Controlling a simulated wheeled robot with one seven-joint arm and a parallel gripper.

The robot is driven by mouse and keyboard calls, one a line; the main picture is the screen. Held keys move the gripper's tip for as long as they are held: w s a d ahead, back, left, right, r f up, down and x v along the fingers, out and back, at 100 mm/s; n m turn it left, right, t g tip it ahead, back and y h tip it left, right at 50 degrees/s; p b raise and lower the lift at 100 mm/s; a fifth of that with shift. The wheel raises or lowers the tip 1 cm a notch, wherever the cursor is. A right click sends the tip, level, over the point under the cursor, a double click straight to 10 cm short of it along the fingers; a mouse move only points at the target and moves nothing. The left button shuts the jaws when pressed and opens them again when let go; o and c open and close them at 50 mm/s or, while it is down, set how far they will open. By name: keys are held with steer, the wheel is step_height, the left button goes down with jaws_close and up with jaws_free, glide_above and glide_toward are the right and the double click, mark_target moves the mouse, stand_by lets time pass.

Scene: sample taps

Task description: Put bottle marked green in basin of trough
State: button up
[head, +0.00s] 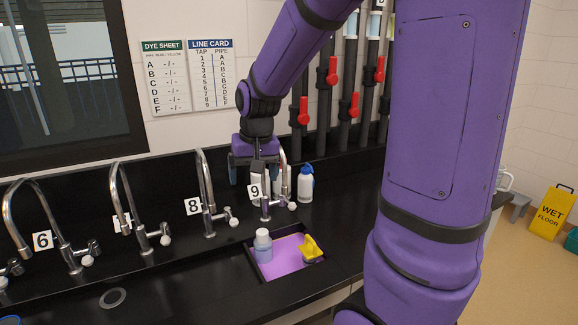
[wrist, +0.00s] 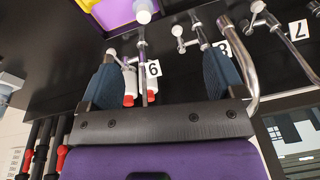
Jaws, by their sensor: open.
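My gripper (head: 252,165) is open and empty above the bench behind tap 9; its two dark blue fingers also show in the wrist view (wrist: 162,82). The trough's basin (head: 252,262) is a black-rimmed recess in front of tap 9, with a purple surface inside. A translucent bluish bottle with a white cap (head: 264,249) stands upright at the basin's left side. A white bottle with a blue cap (head: 306,186) stands behind tap 9, with other white bottles beside it partly hidden by the tap. I cannot make out a green mark on any bottle.
Tap 9 (head: 266,205) rises close to my gripper, and tap 8 (head: 208,195) is to its left. A yellow object (head: 312,249) sits at the basin's right side. Pipes with red valve handles (head: 304,110) stand on the wall behind.

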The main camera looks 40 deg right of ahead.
steer(key=s+a+r+n+t, duration=0.1)
steer(key=s+a+r, duration=0.1)
steer(key=s, duration=0.4)
steer(key=s+a+r+n+t, duration=0.1)
steer(key=s+a+r+n, duration=0.1)
steer(key=s+r, duration=0.3)
steer(key=s+a+r+n+t, duration=0.1)
steer(key=s+a+r, duration=0.1)
steer(key=s, duration=0.6)
steer(key=shift+s+a+r+n, duration=0.25)
steer(key=shift+r+n, duration=0.15)
steer(key=shift+r, duration=0.35)
steer(key=shift+w, duration=0.1)
